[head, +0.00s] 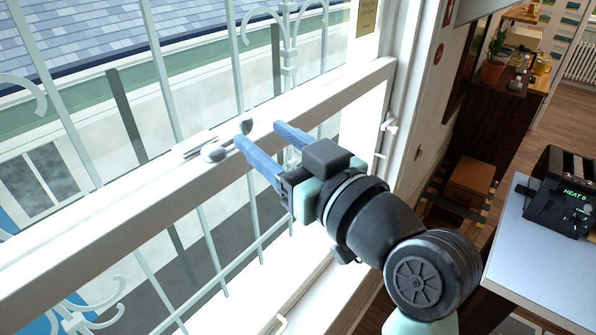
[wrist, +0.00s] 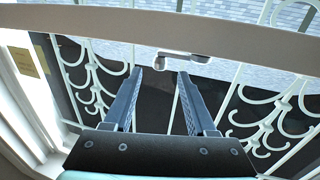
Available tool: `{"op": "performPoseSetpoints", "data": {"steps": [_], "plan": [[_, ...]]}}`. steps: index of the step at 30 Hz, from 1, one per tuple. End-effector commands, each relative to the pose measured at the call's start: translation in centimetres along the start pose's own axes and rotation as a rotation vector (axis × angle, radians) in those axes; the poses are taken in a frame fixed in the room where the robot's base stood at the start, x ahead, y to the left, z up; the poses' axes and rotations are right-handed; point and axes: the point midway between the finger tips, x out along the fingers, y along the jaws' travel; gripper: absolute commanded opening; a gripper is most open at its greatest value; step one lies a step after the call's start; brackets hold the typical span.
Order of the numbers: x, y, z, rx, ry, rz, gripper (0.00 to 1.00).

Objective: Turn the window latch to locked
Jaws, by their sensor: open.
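The window latch (head: 213,153) is a small pale grey piece with rounded ends on the white rail across the window. It also shows in the wrist view (wrist: 182,55), on the rail just beyond the fingertips. My gripper (head: 259,134) is open and empty, with its two blue fingers pointing at the rail. In the head view the left fingertip overlaps the latch's right part and hides some of it. In the wrist view the gripper (wrist: 160,73) has the latch ahead, slightly to the right of centre. I cannot tell whether a finger touches it.
White metal bars (head: 160,75) with scrolls stand behind the glass. The window frame's side post (head: 395,75) rises right of my gripper. At the far right a table (head: 540,265) carries a black device reading "HEAT 0" (head: 562,195). A wooden cabinet (head: 480,125) stands behind.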

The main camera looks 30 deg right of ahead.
Motion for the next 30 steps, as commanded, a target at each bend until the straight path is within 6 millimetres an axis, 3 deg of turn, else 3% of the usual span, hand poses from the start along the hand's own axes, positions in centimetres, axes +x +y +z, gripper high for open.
{"op": "performPoseSetpoints", "data": {"steps": [6,11,30], "plan": [[-4.5,0.1,0.3,-0.001,0.0,0.005,0.57],[-6.2,0.1,0.2,0.0,-0.001,0.002,0.57],[-6.7,0.0,0.0,0.0,0.0,0.0,0.57]]}}
